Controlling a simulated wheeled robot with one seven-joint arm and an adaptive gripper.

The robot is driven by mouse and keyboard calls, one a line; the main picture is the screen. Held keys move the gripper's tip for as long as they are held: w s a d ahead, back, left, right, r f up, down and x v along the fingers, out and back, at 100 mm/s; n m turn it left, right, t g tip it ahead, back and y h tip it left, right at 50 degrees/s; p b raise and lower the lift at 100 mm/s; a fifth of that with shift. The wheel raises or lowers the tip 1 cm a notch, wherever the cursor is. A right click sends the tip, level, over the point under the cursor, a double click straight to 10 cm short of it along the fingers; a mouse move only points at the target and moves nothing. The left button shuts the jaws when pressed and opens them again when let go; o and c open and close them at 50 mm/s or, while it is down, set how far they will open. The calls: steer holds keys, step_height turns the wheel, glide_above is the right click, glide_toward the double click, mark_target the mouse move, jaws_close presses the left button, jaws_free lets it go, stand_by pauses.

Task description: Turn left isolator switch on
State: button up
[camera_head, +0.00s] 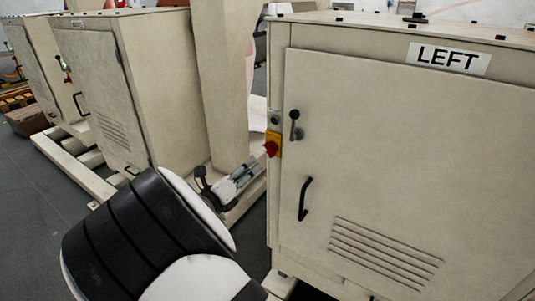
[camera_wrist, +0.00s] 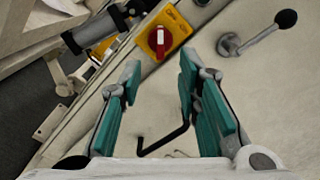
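The left isolator switch (camera_head: 271,148) is a red knob on a yellow plate at the left edge of the cabinet labelled LEFT (camera_head: 390,130). In the wrist view the red knob (camera_wrist: 157,42) has a pale line along its grip and stands beyond my fingertips, roughly in line with the gap between them. My gripper (camera_wrist: 160,62) is open, with teal-padded fingers apart and nothing between them. No contact with the knob shows.
A black-knobbed lever (camera_head: 295,124) and a black door handle (camera_head: 304,198) stick out right of the switch; the lever (camera_wrist: 262,31) also shows in the wrist view. A grey-green button box (camera_head: 274,119) sits above the switch. Another cabinet (camera_head: 140,90) stands to the left.

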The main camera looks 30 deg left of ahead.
mark_target(267, 152)
steer(key=w, duration=0.9)
steer(key=shift+w+d, duration=0.1)
steer(key=shift+d, duration=0.25)
jaws_close()
